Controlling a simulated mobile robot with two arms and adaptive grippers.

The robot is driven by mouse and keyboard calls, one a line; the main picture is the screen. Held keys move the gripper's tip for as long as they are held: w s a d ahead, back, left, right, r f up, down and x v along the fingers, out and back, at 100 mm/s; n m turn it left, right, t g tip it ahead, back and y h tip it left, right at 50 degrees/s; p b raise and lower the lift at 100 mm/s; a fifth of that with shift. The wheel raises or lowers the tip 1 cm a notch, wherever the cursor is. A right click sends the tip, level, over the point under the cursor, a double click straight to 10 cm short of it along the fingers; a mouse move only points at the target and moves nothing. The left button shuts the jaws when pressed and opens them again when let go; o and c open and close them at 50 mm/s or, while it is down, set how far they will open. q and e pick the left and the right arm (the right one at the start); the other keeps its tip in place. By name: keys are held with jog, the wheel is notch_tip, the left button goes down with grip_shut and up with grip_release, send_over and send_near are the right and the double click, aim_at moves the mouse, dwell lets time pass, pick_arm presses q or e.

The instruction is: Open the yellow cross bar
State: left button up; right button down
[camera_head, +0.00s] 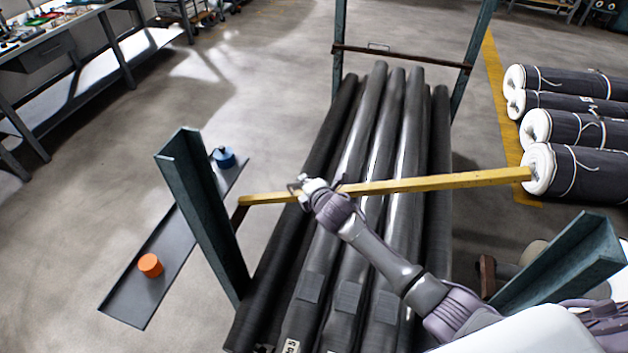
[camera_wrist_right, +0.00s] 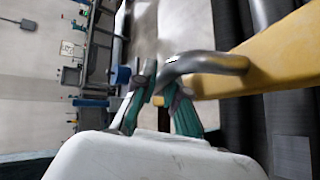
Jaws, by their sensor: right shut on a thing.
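The yellow cross bar (camera_head: 420,184) runs across and above the grey rolls in the head view. Its left end is at the brown bracket (camera_head: 239,214) of the left green post (camera_head: 205,215). Its right end shows apart from the brown bracket (camera_head: 487,275) by the right post (camera_head: 565,262). My right gripper (camera_head: 306,186) is at the bar's left part. In the wrist view its green-padded fingers (camera_wrist_right: 164,98) are shut on the grey curved handle (camera_wrist_right: 205,63) of the yellow bar (camera_wrist_right: 275,66). My left gripper is not in view.
Long dark rolls (camera_head: 375,150) lie in the rack under the bar. A grey shelf (camera_head: 165,262) at left holds an orange cylinder (camera_head: 150,265) and a blue object (camera_head: 223,157). White-ended rolls (camera_head: 590,170) lie at right. Floor between shelf and workbench (camera_head: 60,45) is clear.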

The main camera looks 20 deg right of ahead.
jog(key=r, duration=0.1)
jog(key=a+r+p, duration=0.1)
jog(key=w+r, duration=0.1)
jog(key=shift+w+a+r+n+g+h+p, duration=0.1)
jog(key=shift+a+r+n+g+h+p, duration=0.1)
jog(key=shift+n+g+h+p, duration=0.15)
jog(key=shift+w+a+r+p, duration=0.35)
jog(key=shift+a+p, duration=0.15)
jog(key=shift+p, duration=0.2)
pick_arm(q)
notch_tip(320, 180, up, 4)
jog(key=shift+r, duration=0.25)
pick_arm(e)
jog(key=shift+g, duration=0.25)
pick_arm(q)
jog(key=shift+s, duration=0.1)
pick_arm(e)
jog(key=c, duration=1.5)
grip_release()
jog(key=shift+f, duration=0.1)
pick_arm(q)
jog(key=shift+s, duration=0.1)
pick_arm(e)
jog(key=shift+s, duration=0.1)
jog(key=shift+s, duration=0.1)
jog(key=v, duration=1.1)
jog(key=shift+s+a, duration=0.1)
jog(key=shift+s, duration=0.25)
